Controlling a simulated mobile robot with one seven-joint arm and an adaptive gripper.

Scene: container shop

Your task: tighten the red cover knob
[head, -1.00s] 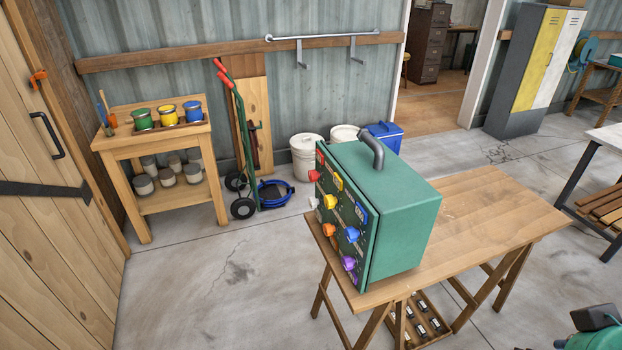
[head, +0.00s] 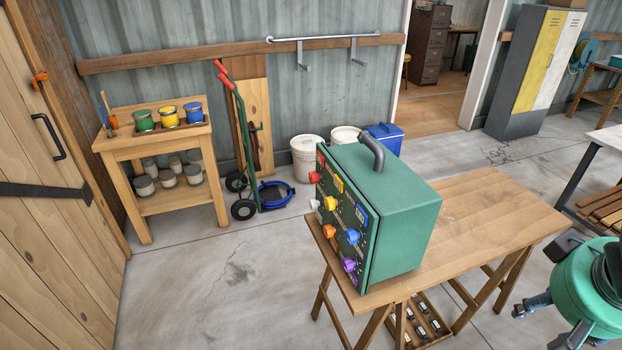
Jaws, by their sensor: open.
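The red knob (head: 315,177) is on the upper left of the knob panel (head: 357,222) of a green box (head: 408,225). The panel is seen at a slant, so I cannot tell how tight the knob is. White, yellow, blue, orange and purple knobs share the panel. My gripper (head: 538,328) is at the lower right, partly in view below the green end of my arm. Its jaws are open and hold nothing that I can see. It is well to the right of the box, apart from it and from the red knob.
The box stands on a wooden trestle table (head: 493,212), whose right part is bare. A crate (head: 428,322) sits beneath. A small wooden stand (head: 150,146) with paint cans and a green hand truck (head: 241,135) are behind left. Floor left of the table is clear.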

